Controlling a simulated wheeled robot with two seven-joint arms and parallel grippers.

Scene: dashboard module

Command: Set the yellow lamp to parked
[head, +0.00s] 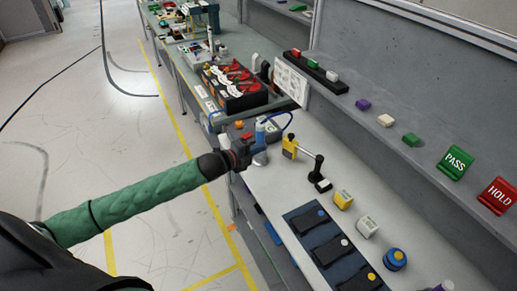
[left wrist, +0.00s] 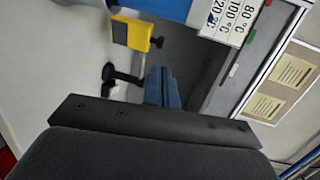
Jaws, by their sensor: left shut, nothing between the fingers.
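The yellow lamp has a yellow block-shaped head (head: 290,146) on a black jointed arm with a small black base, standing on the grey bench. In the left wrist view its yellow head (left wrist: 131,33) is at the upper left, with the black arm and base below it. My left gripper (head: 262,134) is just left of the lamp head in the head view, apart from it. Its blue fingers (left wrist: 163,88) are shut with nothing between them. My right gripper is not in view.
A black box with red parts (head: 235,90) is beyond my gripper. Green PASS (head: 455,163) and red HOLD (head: 497,196) signs sit on the shelf.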

